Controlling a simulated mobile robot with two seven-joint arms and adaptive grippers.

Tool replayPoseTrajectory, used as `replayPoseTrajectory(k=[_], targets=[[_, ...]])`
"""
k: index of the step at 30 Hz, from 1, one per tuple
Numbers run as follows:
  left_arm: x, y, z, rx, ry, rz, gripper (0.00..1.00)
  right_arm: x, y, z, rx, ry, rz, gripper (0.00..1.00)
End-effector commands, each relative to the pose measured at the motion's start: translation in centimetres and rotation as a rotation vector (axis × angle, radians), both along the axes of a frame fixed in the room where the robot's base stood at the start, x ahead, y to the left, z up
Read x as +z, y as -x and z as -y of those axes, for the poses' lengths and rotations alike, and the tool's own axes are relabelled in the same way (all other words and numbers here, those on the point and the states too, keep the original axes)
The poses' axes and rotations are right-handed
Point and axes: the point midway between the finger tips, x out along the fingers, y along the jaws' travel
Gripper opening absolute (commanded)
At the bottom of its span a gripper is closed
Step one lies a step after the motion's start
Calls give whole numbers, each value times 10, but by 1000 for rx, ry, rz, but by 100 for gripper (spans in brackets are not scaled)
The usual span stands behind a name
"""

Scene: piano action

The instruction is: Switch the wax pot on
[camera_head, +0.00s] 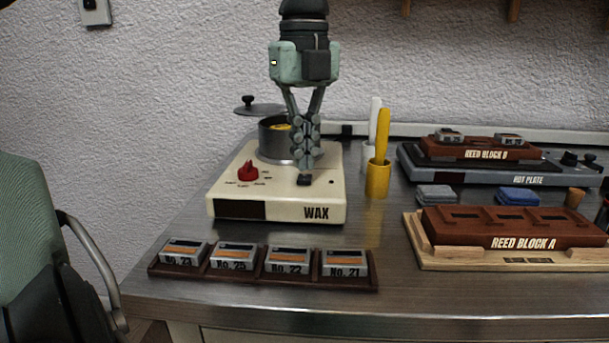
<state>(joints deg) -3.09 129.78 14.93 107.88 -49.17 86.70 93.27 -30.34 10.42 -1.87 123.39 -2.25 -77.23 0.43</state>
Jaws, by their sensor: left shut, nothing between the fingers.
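The wax pot's cream base (270,209), marked WAX, stands on the metal bench. A grey pot (276,141) sits on the base with something yellow inside. A red knob (248,172) is on the left of the base's top, with small labels around it. A small dark switch (304,180) is on the right of the top. My left gripper (306,166) hangs down from above, shut and empty, its fingertips just over or at the dark switch. I cannot tell if they touch it. My right gripper is not in view.
A dark lid (259,107) is behind the pot. A yellow cup (377,181) with upright handles stands to the right. A tray of numbered reeds (262,283) lies in front. Reed block A (520,225) and the hot plate (500,172) are at the right.

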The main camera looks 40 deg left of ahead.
Motion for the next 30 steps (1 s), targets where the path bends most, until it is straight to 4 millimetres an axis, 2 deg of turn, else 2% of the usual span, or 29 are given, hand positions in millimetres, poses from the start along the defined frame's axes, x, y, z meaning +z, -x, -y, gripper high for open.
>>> replayPoseTrajectory(k=[30], targets=[[-15, 0, 0, 0, 0, 0, 0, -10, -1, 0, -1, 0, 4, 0]])
